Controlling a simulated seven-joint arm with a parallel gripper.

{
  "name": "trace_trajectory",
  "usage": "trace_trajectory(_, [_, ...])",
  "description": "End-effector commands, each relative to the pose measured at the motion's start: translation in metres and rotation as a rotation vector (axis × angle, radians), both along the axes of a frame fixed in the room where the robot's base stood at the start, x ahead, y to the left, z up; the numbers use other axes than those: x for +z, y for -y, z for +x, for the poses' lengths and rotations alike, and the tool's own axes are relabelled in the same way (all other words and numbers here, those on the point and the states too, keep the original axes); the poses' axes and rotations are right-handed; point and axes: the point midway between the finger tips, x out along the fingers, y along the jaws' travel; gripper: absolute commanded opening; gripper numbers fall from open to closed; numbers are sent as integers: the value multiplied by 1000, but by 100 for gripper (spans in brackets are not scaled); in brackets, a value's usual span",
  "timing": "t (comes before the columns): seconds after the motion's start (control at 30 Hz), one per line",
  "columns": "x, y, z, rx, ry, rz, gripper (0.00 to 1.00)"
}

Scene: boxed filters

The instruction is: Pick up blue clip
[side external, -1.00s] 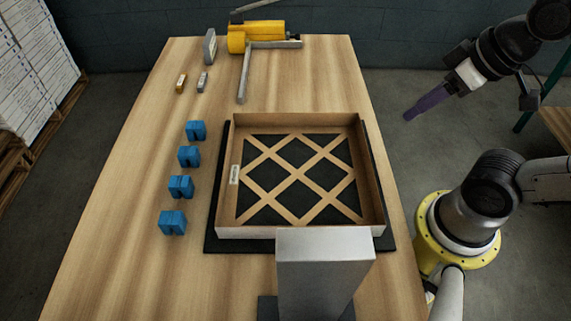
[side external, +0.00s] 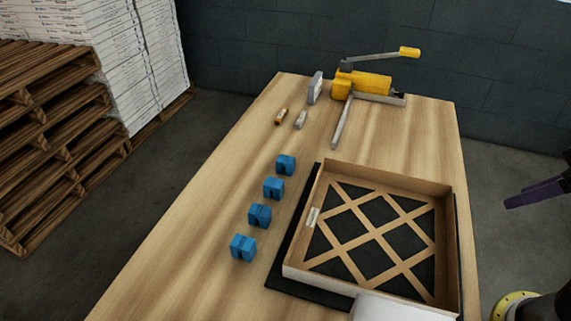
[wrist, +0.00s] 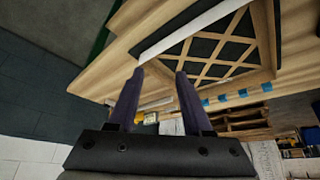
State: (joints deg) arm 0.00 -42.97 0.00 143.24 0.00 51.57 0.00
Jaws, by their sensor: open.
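Several blue clips stand in a row on the wooden table, left of the box; the nearest clip (side external: 243,248) and the farthest clip (side external: 286,165) are both clear of anything else. In the wrist view the clips show small and far off, one blue clip (wrist: 243,93) at the right beyond the box. My gripper (wrist: 158,72) is open and empty, with two dark purple fingers apart. In the side view only its purple finger part (side external: 535,193) shows at the right edge, off the table and far from the clips.
A shallow open box (side external: 291,272) with a lattice lies on a black mat (side external: 283,279). At the table's far end are a yellow tool (side external: 372,84), a grey upright piece (side external: 315,87) and two small blocks. The table (side external: 190,245) left of the clips is free.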

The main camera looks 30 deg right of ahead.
Motion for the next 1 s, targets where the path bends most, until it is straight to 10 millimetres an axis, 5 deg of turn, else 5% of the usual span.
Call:
trace_trajectory(0.07, [0,0,0,0,0,0,54])
trace_trajectory(0.23, [0,0,0,0,0,0,84])
trace_trajectory(0.57, [0,0,0,14,0,-8,85])
trace_trajectory(0.73, [1,2,-3,154,-19,-90,85])
trace_trajectory(1.0, [71,13,36,569,-9,-384,85])
